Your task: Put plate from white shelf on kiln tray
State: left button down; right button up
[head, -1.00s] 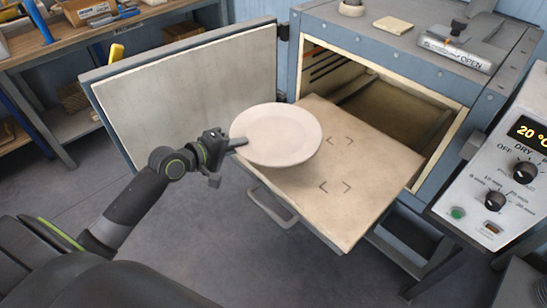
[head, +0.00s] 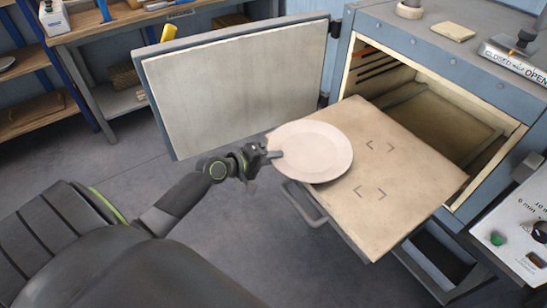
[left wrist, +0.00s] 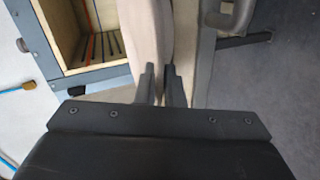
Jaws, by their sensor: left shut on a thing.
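A pale round plate (head: 313,152) is in the head view, over the left front part of the kiln tray (head: 420,185). My left gripper (head: 274,155) is shut on the plate's left rim. In the left wrist view the plate (left wrist: 146,40) shows edge-on between the two fingers (left wrist: 160,85), beside the tray edge. I cannot tell whether the plate touches the tray. The tray is pulled out of the open kiln and has dark corner marks (head: 372,168) right of the plate. My right gripper is not in view.
The kiln door (head: 235,80) stands open to the left. The tray's handle (head: 303,203) sticks out at its front. A control box (head: 518,225) is at the right. A wooden bench (head: 150,15) stands at the back left. The tray's right part is clear.

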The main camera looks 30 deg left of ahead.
pick_arm(q)
jog(key=shift+r, duration=0.1)
jog(key=c, duration=2)
grip_release()
jog(key=shift+f, duration=0.2)
jog(key=o, duration=0.5)
jog(key=shift+c, duration=0.2)
jog(key=shift+r, duration=0.2)
jog(key=shift+s+a, duration=0.15)
jog(key=shift+s, duration=0.25)
jog(key=v, duration=1.1)
jog(key=shift+s, duration=0.1)
